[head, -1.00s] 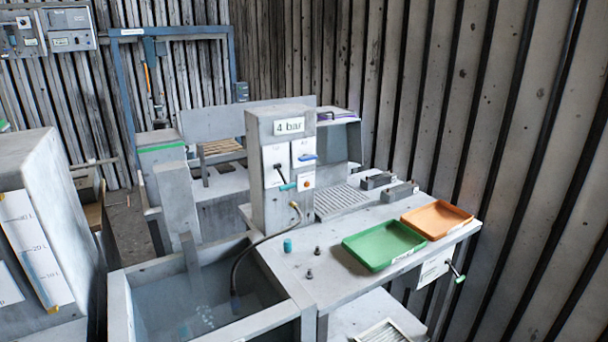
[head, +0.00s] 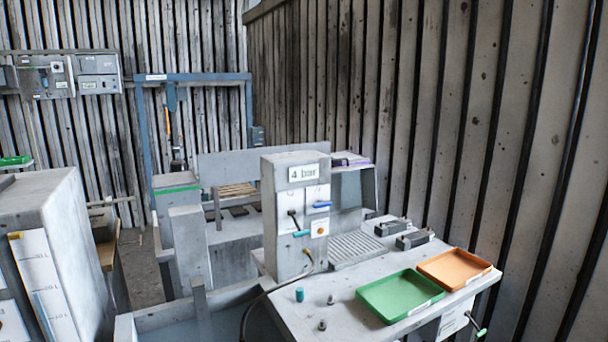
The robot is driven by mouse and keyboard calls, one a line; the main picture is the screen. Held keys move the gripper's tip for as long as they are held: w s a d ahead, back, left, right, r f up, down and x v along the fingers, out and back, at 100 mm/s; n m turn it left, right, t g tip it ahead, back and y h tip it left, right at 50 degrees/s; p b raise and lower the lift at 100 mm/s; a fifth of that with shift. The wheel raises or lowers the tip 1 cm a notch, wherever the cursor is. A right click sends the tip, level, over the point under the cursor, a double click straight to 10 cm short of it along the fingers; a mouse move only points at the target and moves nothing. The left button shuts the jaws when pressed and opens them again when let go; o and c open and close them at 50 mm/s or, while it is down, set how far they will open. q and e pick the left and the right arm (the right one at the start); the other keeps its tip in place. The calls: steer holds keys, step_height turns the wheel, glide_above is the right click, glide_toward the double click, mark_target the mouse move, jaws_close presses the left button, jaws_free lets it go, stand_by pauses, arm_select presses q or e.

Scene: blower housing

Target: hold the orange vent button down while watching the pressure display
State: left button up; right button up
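The orange vent button (head: 320,230) is a small round button on a white plate on the front of the grey column. The pressure display (head: 303,173) near the top of that column reads "4 bar". Nothing touches the button. A blue lever (head: 322,205) sits above the button, and a black lever with a teal end (head: 300,233) is to its left. Neither of my grippers is in view.
A green tray (head: 398,296) and an orange tray (head: 455,268) lie on the grey bench (head: 345,318). A teal cylinder (head: 299,294) and two small dark pegs stand left of them. A dark hose (head: 262,294) runs from the column into the tank.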

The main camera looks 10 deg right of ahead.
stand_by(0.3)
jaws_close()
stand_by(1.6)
